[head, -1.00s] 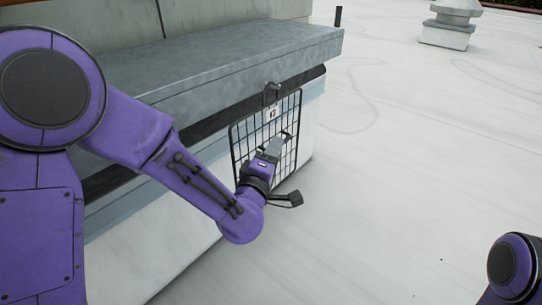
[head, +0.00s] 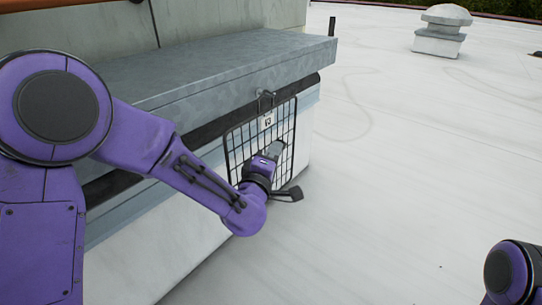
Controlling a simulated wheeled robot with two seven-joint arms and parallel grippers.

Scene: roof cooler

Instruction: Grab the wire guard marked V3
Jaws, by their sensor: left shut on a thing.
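The wire guard (head: 236,143) is a black wire grid with a small white tag near its top; the tag's marking is too small to read surely. It hangs upright from a hook (head: 265,98) under the grey ledge, at the front of the white cooler base. My left gripper (head: 272,150) is at the middle of the guard and shut on it. The gripper and wrist hide part of the lower grid, and the exact grip on the wires is hard to see. My right gripper is out of view; only a piece of my right arm shows at the lower right.
The grey metal ledge (head: 225,65) juts out above the guard and runs back to the left. The pale roof (head: 400,180) to the right is open and clear. A capped roof vent (head: 440,32) stands far off at the upper right.

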